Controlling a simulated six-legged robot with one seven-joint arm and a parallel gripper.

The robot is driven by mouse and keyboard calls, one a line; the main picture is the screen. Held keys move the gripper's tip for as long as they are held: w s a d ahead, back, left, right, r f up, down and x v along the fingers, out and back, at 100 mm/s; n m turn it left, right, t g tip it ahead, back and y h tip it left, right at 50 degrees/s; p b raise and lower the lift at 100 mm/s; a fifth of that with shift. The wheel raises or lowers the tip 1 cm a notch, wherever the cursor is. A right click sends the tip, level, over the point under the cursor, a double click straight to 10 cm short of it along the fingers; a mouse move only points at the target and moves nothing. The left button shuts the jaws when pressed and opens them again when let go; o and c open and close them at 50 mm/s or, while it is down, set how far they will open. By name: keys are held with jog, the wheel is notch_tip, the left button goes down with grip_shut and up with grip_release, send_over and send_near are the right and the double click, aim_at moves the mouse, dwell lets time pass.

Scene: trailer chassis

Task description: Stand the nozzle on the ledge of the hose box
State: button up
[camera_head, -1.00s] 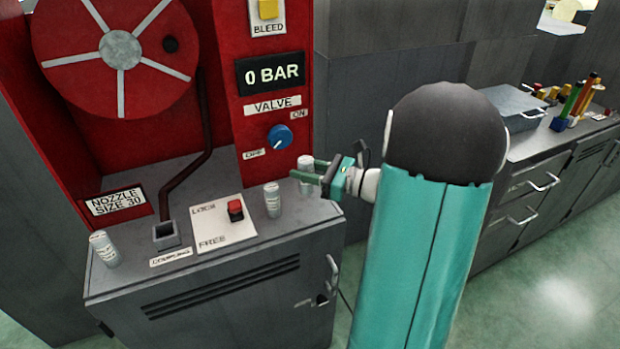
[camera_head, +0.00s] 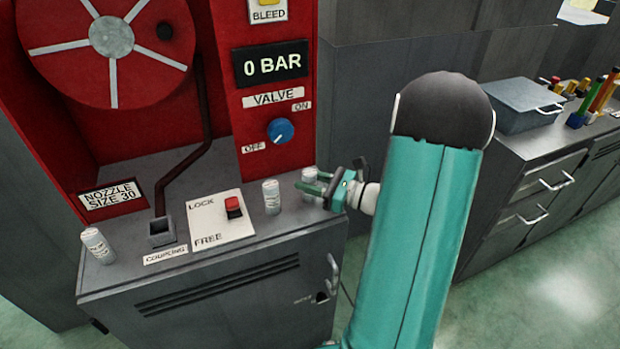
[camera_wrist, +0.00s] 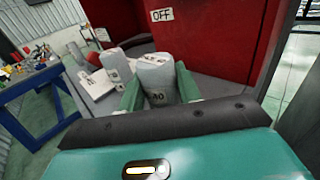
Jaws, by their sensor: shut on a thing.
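My gripper (camera_head: 318,187) is shut on a white cylindrical nozzle (camera_head: 309,175) at the right end of the hose box's grey ledge (camera_head: 225,262). The nozzle is upright between the green fingers in the wrist view (camera_wrist: 156,76), and its label seems to read 40. The fingers hide its lower part in the head view, so I cannot tell whether its base touches the ledge. A second white nozzle (camera_head: 271,197) stands just left of it. A third nozzle (camera_head: 97,245) is at the ledge's left end.
The ledge holds a square coupling socket (camera_head: 162,232) and a LOCK/FREE plate with a red switch (camera_head: 233,207). A sign reads NOZZLE SIZE 30 (camera_head: 110,194). The blue valve knob (camera_head: 281,131) is on the red panel above. A grey bench (camera_head: 540,150) stands at right.

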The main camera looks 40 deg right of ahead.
jog(key=shift+s+r, duration=0.1)
jog(key=shift+s, duration=0.05)
jog(key=o, duration=1.1)
jog(key=shift+f, duration=0.2)
jog(key=shift+r, duration=0.1)
